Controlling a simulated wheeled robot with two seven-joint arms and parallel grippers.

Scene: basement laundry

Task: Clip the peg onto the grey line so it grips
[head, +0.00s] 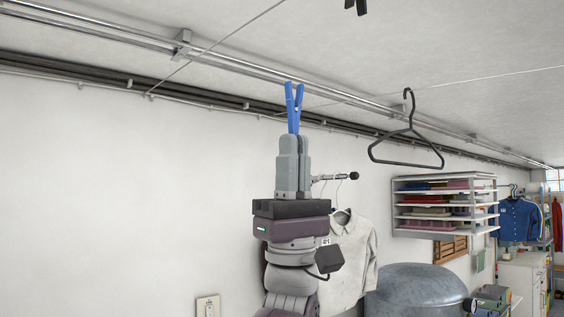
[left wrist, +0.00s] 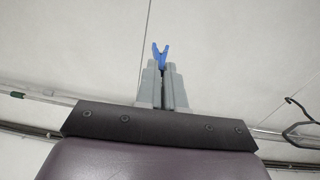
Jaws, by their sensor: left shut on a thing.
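The blue peg (head: 293,105) stands upright in my left gripper (head: 293,140), its two prongs pointing up and spread in a narrow V. The gripper is shut on the peg's lower part, which the fingers hide. The thin grey line (head: 230,38) runs from the top edge down left to the wall, left of the peg. In the left wrist view the peg (left wrist: 161,55) shows above the fingers (left wrist: 162,85), with a thin line (left wrist: 147,40) passing just left of it. The peg and line look apart; the depth between them I cannot tell. My right gripper is not in view.
A black hanger (head: 407,145) hangs at right, below another thin line (head: 490,74). Metal rails (head: 240,68) and wall pipes run behind the peg. A pale shirt (head: 350,255), a shelf rack (head: 445,205) and a grey tank (head: 420,290) are lower right. A dark object (head: 356,6) is cut off at the top.

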